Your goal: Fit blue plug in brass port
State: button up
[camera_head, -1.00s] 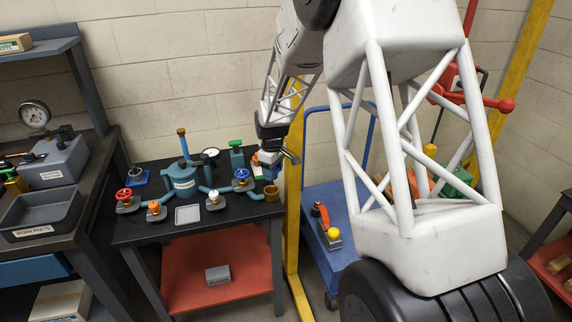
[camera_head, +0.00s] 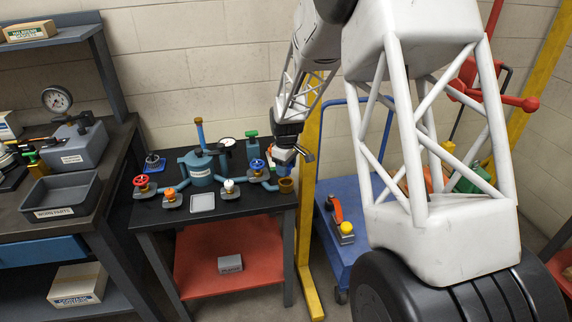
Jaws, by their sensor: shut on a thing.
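My gripper (camera_head: 291,149) hangs over the right end of the black table with the teal valve assembly. It is shut on a small blue piece, the blue plug (camera_head: 283,157), which is partly hidden by the jaws. The brass port (camera_head: 286,186) is a short brown-gold ring at the assembly's right end. The plug is above the port with a small visible gap; exact alignment cannot be told from this angle.
Teal vessel (camera_head: 200,173) with a tall pipe stands mid-table. Red (camera_head: 141,181), orange, white and blue (camera_head: 257,164) knobs surround it. A green-topped block (camera_head: 252,146) stands behind. A yellow post (camera_head: 308,200) and blue cart (camera_head: 345,245) are right of the table.

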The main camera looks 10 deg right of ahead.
jog(key=shift+f, duration=1.1)
jog(key=shift+f, duration=1.15)
dwell(1.3)
